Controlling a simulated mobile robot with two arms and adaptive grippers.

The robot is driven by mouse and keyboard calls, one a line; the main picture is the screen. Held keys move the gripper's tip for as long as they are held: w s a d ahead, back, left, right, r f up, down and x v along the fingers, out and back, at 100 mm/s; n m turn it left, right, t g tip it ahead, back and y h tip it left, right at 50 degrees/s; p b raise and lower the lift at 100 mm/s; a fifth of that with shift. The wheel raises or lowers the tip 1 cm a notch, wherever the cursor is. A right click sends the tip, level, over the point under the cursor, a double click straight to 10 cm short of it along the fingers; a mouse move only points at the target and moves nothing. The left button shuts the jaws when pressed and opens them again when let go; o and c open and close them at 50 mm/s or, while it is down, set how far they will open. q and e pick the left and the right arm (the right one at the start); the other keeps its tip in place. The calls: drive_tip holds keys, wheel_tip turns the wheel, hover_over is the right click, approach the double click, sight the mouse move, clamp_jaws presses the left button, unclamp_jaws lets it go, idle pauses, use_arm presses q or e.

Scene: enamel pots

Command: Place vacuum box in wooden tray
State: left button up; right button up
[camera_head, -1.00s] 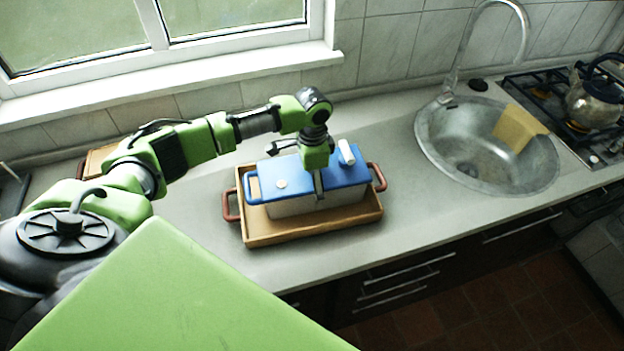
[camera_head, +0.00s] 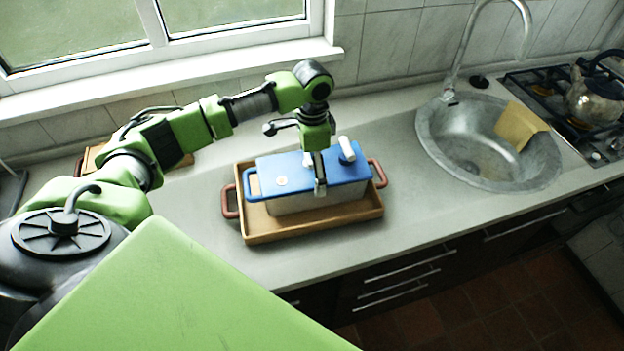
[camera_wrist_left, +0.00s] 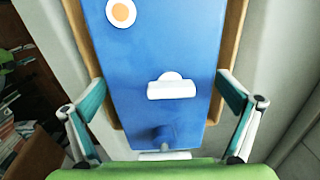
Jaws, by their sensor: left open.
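The vacuum box (camera_head: 338,199) has a blue lid with white fittings and a pale body. It sits inside the wooden tray (camera_head: 316,229), which has reddish handles at both ends and stands on the counter. My left gripper (camera_head: 318,184) is directly over the box's lid, pointing down. In the left wrist view its two fingers (camera_wrist_left: 164,118) are spread wide, one on each side of the blue lid (camera_wrist_left: 165,55), with nothing between them but the box beneath. I cannot tell whether the fingers touch the box. The right gripper does not show.
A round metal sink (camera_head: 480,172) with a yellow cloth (camera_head: 520,126) lies to the right, near a stove with a kettle (camera_head: 594,97). Another wooden item (camera_head: 97,157) is partly hidden behind my left arm. The counter right of the tray is clear.

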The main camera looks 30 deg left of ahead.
use_arm(q)
wheel_tip(320, 180, up, 7)
drive_tip(key=shift+r+b, duration=0.2)
drive_tip(key=shift+b, duration=0.5)
